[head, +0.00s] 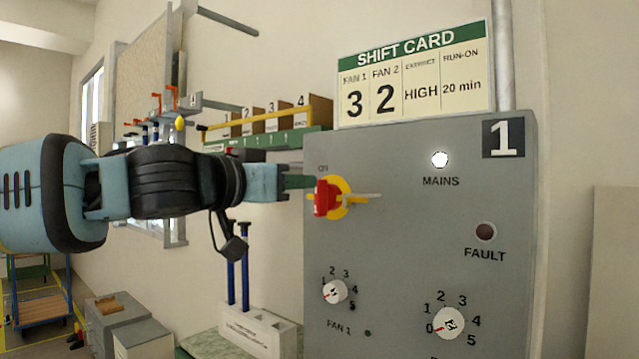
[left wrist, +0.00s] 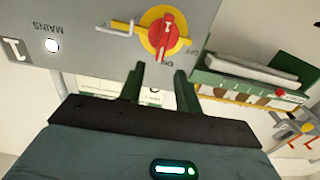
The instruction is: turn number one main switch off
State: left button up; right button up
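The number 1 panel (head: 400,255) is a grey box. Its main switch has a red handle (head: 323,198) on a yellow plate (head: 342,187), beside the ON mark. In the left wrist view, upside down, the red handle (left wrist: 164,35) stands nearly upright, its lower end by ON; OFF is to its right. The white MAINS lamp (head: 440,160) looks lit. My left gripper (head: 304,182) reaches in from the left, close to the switch. Its green fingers (left wrist: 159,72) are apart and empty, just short of the handle; contact is not visible. My right gripper is not in view.
A grey and yellow piece (head: 365,197) sticks out right of the handle. Fan knobs (head: 334,291) and (head: 449,322) a second knob sit below, with a dark FAULT lamp (head: 486,231). A green shelf (head: 270,141) with numbered boxes is behind my arm. Blue rods (head: 245,270) stand in a white block.

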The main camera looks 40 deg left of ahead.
aim_at(321, 183)
pick_arm(q)
jog(key=shift+w+d, duration=0.2)
jog(key=shift+w, duration=1.55)
jog(key=shift+w+d, duration=0.15)
jog(key=shift+w, duration=1.55)
jog(key=c, duration=0.7)
jog(key=shift+f, duration=0.15)
grip_shut()
